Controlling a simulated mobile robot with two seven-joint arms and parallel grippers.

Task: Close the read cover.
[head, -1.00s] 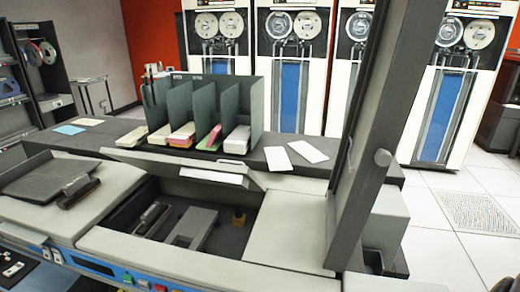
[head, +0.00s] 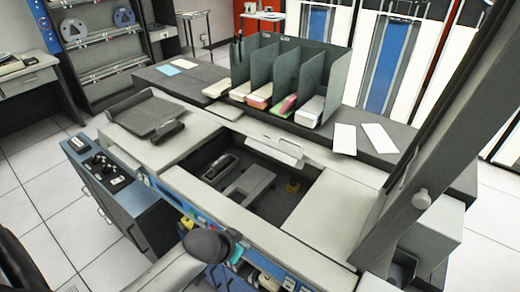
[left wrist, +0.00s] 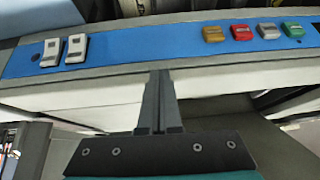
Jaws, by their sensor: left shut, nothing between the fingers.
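A grey cover (head: 272,148) with a pale front strip stands raised and tilted along the back of an open well in the card machine; it looks like the read cover. The dark well (head: 228,188) below it is uncovered and shows metal parts. My left gripper (left wrist: 158,100) is shut and empty in the left wrist view, its fingers over the machine's pale front edge. My right gripper is not in view.
A blue control strip (left wrist: 185,45) with coloured buttons runs along the machine's front. A tall dark upright (head: 450,110) stands at the right end. A card rack (head: 338,72) sits on the dark shelf behind. The flat top (head: 325,212) right of the well is clear.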

